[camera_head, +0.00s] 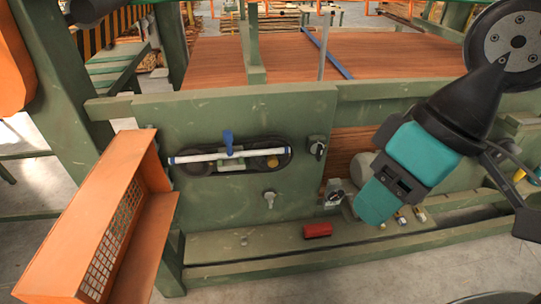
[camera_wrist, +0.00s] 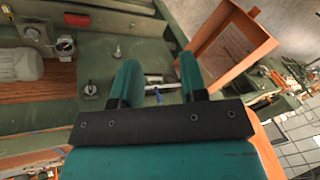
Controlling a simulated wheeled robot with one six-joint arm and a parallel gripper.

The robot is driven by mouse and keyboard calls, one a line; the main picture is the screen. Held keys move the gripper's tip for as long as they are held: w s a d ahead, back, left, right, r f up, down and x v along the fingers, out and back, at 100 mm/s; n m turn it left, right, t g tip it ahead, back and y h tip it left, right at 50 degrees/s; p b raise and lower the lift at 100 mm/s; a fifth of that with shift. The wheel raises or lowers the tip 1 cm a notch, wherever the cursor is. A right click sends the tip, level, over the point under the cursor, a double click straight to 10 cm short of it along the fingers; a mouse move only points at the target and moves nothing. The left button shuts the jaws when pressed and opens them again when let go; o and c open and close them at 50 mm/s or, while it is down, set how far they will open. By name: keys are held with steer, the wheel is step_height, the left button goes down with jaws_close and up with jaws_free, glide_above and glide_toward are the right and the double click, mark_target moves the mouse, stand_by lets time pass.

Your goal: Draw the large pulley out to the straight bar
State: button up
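A white straight bar (camera_head: 205,157) lies nearly level across a dark, rounded belt-shaped area on the green panel (camera_head: 215,110). A blue handle (camera_head: 228,142) sits at the bar's middle. Dark round pulley-like shapes lie at the left end (camera_head: 198,169) and the right end (camera_head: 283,159), the right one with a yellowish hub; I cannot tell which is the large pulley. My gripper (camera_head: 371,206) is well right of them and apart from the panel. In the wrist view my gripper (camera_wrist: 158,66) is open and empty, with the bar (camera_wrist: 154,77) and blue handle (camera_wrist: 158,97) partly showing between its fingers.
An orange guard (camera_head: 125,215) stands open at the left. A knob (camera_head: 317,147) and a small metal fitting (camera_head: 269,198) stick out of the panel. A red block (camera_head: 318,230) lies on the green ledge (camera_head: 230,246). A pale motor (camera_head: 361,168) is behind my gripper.

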steer(key=shift+o, duration=0.9)
steer(key=shift+w+f, duration=0.1)
steer(key=shift+f, duration=0.15)
steer(key=n+t+y+b, duration=0.2)
steer(key=t+y+b, duration=0.3)
steer(key=t+b, duration=2.85)
glide_toward(274, 166)
steer(key=r+g+b, duration=0.2)
steer(key=r+g, duration=0.1)
steer(key=r+g+b, duration=0.2)
steer(key=r, duration=0.1)
steer(key=r+g+b, duration=0.3)
steer(key=shift+w+a+r+g, duration=0.1)
steer(key=shift+w+r+g, duration=0.15)
steer(key=shift+w+g, duration=0.15)
